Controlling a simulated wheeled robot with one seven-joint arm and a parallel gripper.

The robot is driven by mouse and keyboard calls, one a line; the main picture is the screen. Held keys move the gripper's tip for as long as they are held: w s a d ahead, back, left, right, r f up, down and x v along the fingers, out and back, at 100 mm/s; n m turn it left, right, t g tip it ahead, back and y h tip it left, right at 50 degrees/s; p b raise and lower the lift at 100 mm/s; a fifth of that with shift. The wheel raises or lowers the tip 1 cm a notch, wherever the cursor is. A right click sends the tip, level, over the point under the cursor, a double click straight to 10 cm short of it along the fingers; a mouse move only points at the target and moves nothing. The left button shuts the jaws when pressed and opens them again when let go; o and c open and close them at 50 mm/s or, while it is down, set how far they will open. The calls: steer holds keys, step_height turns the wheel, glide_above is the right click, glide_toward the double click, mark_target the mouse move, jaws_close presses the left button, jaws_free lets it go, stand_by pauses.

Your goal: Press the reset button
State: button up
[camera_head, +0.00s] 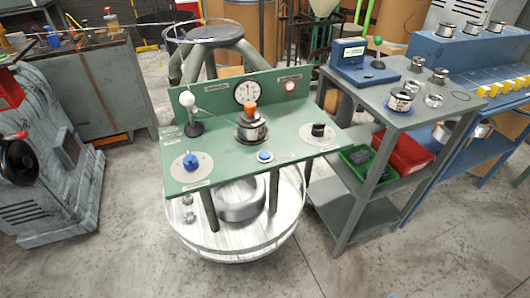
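A green bench (228,172) with a raised back panel stands in the middle of the view. A small round blue button (264,155) in a pale ring sits near the middle of its front edge, with a small label whose text is too small to read. A round red piece (290,86), a lamp or a button, is on the back panel at the right. I cannot tell from the labels which one is the reset button. Nothing covers either of them. My gripper is not in view.
The bench also holds a white-ball lever (187,99), an orange-topped spool (251,124), a blue knob (191,162), a black knob (318,130) and a dial (247,91). A grey cart (335,205) stands close at the right, a grey machine (60,150) at the left. The front floor is clear.

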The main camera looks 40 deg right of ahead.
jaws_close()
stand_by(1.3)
